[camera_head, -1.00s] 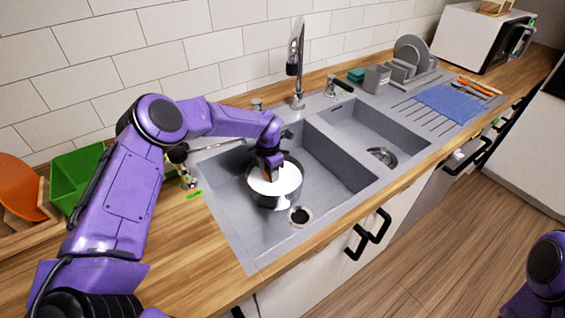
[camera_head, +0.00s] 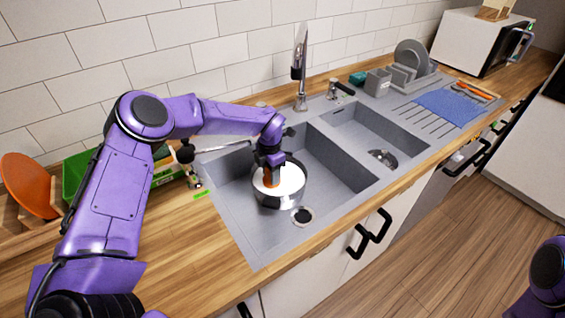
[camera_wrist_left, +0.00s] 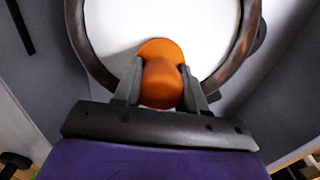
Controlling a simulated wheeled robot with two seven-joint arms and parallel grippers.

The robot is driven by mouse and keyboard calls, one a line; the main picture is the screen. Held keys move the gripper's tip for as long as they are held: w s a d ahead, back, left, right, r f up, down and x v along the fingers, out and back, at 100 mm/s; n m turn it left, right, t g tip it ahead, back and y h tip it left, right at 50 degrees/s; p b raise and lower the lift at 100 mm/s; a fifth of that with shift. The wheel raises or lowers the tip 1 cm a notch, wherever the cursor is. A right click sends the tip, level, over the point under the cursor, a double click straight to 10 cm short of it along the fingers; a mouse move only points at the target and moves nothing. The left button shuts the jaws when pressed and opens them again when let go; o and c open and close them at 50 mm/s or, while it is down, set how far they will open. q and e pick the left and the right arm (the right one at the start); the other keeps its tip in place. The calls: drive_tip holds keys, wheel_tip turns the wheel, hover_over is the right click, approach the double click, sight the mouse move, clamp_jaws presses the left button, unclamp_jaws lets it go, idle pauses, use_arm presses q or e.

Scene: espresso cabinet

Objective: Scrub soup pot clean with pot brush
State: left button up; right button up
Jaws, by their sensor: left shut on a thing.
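The soup pot (camera_head: 290,196) stands in the left sink basin, a round metal pot with a pale white inside. Its rim and white interior also fill much of the left wrist view (camera_wrist_left: 111,32). The pot brush (camera_head: 270,178) is orange and reaches down into the pot. In the left wrist view the orange brush (camera_wrist_left: 161,80) sits between the two fingers. My left gripper (camera_head: 268,164) is shut on the brush, above the pot. The brush's lower end is hard to make out. My right gripper is not in view; only part of my right arm shows at lower right.
The faucet (camera_head: 300,75) rises behind the basins. The right basin (camera_head: 365,130) holds a metal strainer piece (camera_head: 383,158). A dish rack (camera_head: 408,72) and blue cloth (camera_head: 446,106) lie farther right. A green bin (camera_head: 76,174) stands at left.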

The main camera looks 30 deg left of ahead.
use_arm(q)
drive_tip(key=shift+r+p, duration=1.1)
drive_tip(key=shift+r, duration=0.95)
